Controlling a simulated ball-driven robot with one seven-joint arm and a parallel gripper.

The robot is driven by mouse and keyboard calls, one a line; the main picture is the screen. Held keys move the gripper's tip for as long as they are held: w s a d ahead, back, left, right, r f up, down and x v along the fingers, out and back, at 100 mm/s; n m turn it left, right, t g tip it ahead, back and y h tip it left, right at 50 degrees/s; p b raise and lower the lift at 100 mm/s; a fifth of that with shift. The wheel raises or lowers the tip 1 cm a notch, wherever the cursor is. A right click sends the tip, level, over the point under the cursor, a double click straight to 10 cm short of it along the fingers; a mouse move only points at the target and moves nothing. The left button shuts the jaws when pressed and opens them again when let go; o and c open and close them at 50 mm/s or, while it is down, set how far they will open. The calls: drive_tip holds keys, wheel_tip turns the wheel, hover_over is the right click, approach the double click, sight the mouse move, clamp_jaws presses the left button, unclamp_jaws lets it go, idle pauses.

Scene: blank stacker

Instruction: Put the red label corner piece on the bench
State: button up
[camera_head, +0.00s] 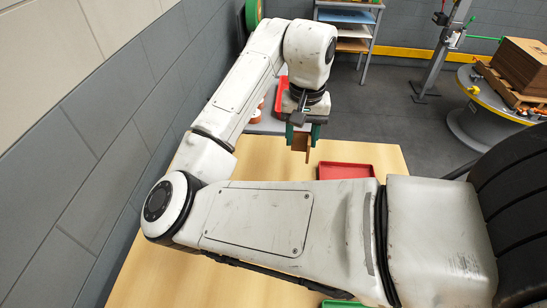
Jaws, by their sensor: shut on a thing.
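My gripper (302,135) is in the upper middle of the head view, pointing down, with its two green fingers shut on a brown corner piece (301,144). The piece hangs below the fingers, over the far part of the light wooden bench (255,165). I cannot tell how high it is above the bench. No red label shows on the side that I see; part of the piece is hidden between the fingers.
A red tray (346,171) lies on the bench right of the piece. A green tray (345,303) shows at the bottom edge, mostly behind my arm. A grey block wall (75,130) runs along the left. A shelf rack (350,30) and a round table with stacked cardboard (515,65) stand farther back.

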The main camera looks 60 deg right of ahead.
drive_tip(key=w+d+f, duration=0.1)
drive_tip(key=w+f, duration=0.1)
drive_tip(key=w+d+f, duration=0.2)
drive_tip(key=w+f, duration=0.1)
drive_tip(key=w+d+f+p, duration=0.1)
drive_tip(key=w+d+f, duration=0.1)
drive_tip(key=w, duration=0.1)
drive_tip(key=shift+d+f, duration=0.2)
drive_tip(key=shift+w+d+f+p, duration=0.1)
drive_tip(key=shift+w+f+p, duration=0.15)
drive_tip(key=shift+f, duration=0.55)
drive_tip(key=shift+w+d+f+p, duration=0.1)
drive_tip(key=shift+f+p, duration=0.1)
drive_tip(key=shift+f, duration=1.05)
drive_tip(key=shift+f, duration=0.1)
drive_tip(key=o, duration=1)
wheel_tip(320, 180, up, 12)
drive_tip(key=shift+r+b, duration=0.1)
drive_tip(key=shift+b, duration=0.65)
